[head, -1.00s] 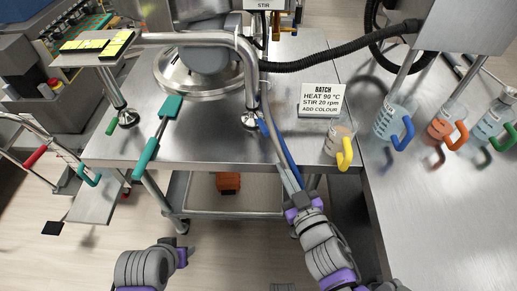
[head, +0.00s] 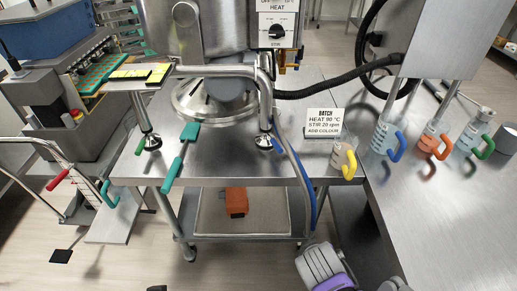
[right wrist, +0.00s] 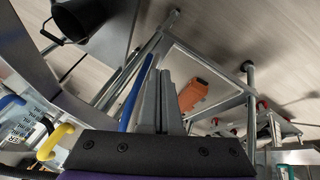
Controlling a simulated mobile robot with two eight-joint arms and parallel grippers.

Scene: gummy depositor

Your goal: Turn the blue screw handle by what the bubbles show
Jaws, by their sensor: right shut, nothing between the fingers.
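A small blue handle (head: 264,142) shows at the foot of the frame's right leg, on the steel table (head: 235,172). A matching green handle (head: 140,146) is at the left foot. My left gripper is out of view.
A teal-handled tool (head: 180,158) overhangs the table's front edge. A batch sign (head: 324,122) and a yellow-handled jug (head: 344,158) stand right of the blue handle. An orange box (head: 236,202) lies on the shelf below. A black hose (head: 340,88) crosses behind.

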